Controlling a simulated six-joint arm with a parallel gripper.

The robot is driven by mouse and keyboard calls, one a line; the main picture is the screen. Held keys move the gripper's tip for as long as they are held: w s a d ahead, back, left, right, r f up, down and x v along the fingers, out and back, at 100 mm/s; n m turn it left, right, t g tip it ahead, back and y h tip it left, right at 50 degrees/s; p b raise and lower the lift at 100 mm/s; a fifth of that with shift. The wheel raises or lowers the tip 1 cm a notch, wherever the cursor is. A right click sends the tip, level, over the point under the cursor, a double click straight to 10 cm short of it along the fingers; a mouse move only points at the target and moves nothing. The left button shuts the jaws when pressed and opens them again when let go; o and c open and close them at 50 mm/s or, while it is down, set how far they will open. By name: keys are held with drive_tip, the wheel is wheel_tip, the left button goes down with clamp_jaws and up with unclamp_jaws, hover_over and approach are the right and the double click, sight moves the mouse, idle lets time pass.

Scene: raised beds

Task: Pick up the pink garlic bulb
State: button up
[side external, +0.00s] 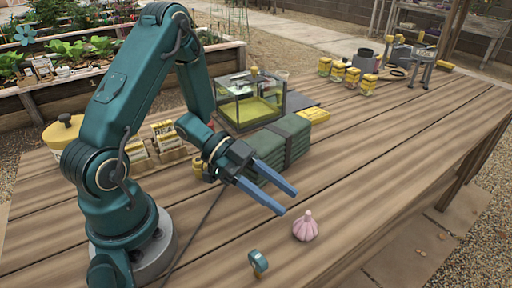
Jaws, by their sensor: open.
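The pink garlic bulb (305,228) stands upright on the wooden table, stem up, near the front edge in the side external view. My gripper (279,201) is open and empty. In the picture it is above and to the left of the bulb, with its two blue-grey fingers pointing down and to the right. The fingers are apart from the bulb. Nothing hides the bulb.
Green folded stacks (288,140) and a glass tank (228,104) are behind my gripper. Several yellow-lidded jars (338,71) stand farther back. The table (400,150) right of the bulb is clear.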

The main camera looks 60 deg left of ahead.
sight(310, 220)
drive_tip(key=x, duration=1)
drive_tip(key=shift+s+f, duration=0.1)
drive_tip(key=shift+f, duration=0.05)
clamp_jaws()
drive_tip(key=shift+a, duration=0.1)
